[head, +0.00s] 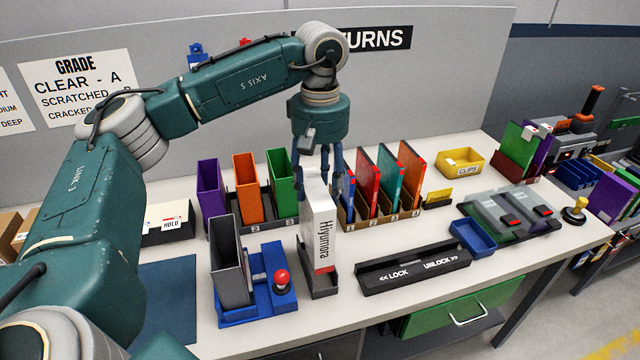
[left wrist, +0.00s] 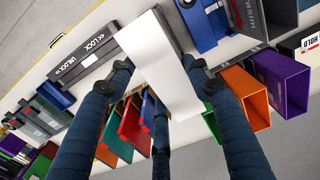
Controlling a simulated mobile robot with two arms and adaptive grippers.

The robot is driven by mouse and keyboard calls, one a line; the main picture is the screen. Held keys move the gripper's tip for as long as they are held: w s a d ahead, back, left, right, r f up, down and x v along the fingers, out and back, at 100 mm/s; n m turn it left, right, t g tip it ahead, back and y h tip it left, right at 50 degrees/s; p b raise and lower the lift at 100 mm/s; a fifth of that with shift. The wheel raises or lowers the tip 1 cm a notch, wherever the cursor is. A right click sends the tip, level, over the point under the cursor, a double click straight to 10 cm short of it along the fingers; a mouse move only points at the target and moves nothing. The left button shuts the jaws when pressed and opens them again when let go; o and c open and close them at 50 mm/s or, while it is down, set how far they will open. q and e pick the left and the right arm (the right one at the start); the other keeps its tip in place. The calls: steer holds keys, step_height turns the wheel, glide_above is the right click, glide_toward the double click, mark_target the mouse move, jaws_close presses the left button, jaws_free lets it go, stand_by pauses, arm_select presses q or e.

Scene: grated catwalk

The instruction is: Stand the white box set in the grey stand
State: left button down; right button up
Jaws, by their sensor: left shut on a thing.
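The white box set (head: 322,238), with "Hiyumora" on its spine and a red band low down, stands upright near the table's middle. My left gripper (head: 316,178) is above it with its fingers shut on its upper end. In the left wrist view the white box set (left wrist: 160,70) lies between the fingers of my left gripper (left wrist: 155,75). The dark grey stand (head: 322,290) is directly under the box, around its lower end. I cannot tell whether the box's bottom rests on the stand's floor. My right gripper is not in view.
A blue fixture (head: 262,290) with a red knob and a grey case (head: 228,265) stands close on the left. A black lock bar (head: 415,268) lies on the right. Behind are purple, orange and green cases (head: 246,188) and a rack of coloured cases (head: 385,185).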

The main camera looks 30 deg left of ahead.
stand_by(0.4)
arm_select(q)
steer(key=shift+f+b, duration=0.6)
steer(key=shift+f, duration=0.25)
step_height(320, 180, down, 6)
steer(key=b, duration=0.4)
stand_by(0.6)
steer(key=shift+f, duration=0.1)
steer(key=shift+c, duration=1.7)
jaws_free()
steer(key=shift+r+p, duration=2.9)
steer(key=shift+r, duration=1.1)
